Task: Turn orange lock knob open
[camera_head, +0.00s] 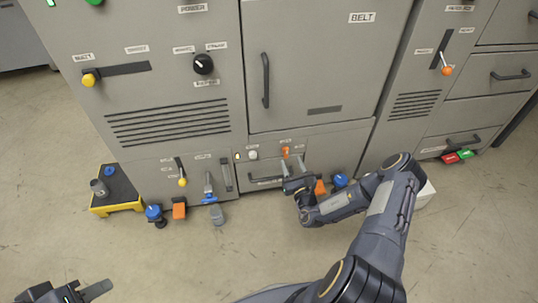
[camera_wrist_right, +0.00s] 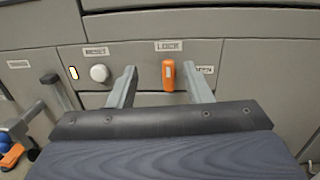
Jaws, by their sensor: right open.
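The orange lock knob (camera_wrist_right: 168,75) sits upright under a "LOCK" label on the grey panel in the right wrist view. An "OPEN" label is to its right. In the head view the knob (camera_head: 285,152) shows small, just above my right gripper (camera_head: 294,168). My right gripper (camera_wrist_right: 158,85) is open, with the knob seen between its two fingers, nearer the right one. Whether a finger touches the knob I cannot tell. My left gripper (camera_head: 75,292) is at the bottom left of the head view, far from the panel; its jaw state is unclear.
A white reset button (camera_wrist_right: 99,73) is left of the knob, beside a small lit indicator (camera_wrist_right: 73,73). A drawer handle (camera_head: 265,180) lies below. A yellow-edged platform (camera_head: 117,208) is at left.

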